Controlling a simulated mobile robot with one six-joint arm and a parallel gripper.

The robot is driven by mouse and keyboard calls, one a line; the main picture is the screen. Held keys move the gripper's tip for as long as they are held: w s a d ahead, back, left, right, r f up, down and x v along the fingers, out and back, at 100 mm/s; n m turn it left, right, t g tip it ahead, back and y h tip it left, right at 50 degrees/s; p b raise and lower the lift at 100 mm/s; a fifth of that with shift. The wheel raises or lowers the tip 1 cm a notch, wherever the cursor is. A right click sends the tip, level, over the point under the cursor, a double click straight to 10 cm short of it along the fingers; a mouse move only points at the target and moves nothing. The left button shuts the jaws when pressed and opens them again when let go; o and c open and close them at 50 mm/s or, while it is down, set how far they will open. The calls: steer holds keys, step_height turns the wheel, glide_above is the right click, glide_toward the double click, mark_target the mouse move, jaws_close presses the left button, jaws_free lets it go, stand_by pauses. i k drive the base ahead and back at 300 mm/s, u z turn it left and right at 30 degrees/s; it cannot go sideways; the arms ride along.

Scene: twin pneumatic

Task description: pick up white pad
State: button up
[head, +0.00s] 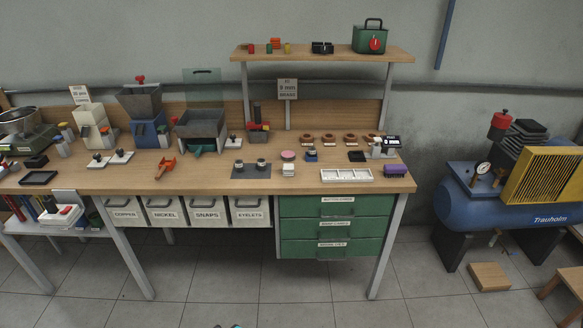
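Several small white things lie on the wooden workbench (240,184), and I cannot tell for sure which is the white pad. A small white block or stack (288,170) sits right of the middle, just in front of a pink round tin (288,155). Two flat white plates with dark knobs lie further left, one plate (99,164) beside the other plate (121,159). A long white tray with compartments (346,175) lies near the front right edge.
A dark mat (250,171) with two small dark jars lies left of the white block. A blue-lidded pot (311,156), a purple box (395,170) and an orange scoop (165,165) are also on the bench. A shelf (325,54) stands above the back. A blue compressor (500,200) stands right.

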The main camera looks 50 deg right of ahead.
mark_target(289, 169)
steer(key=u, duration=1.15)
steer(key=k, duration=0.1)
steer(key=z, duration=2.45)
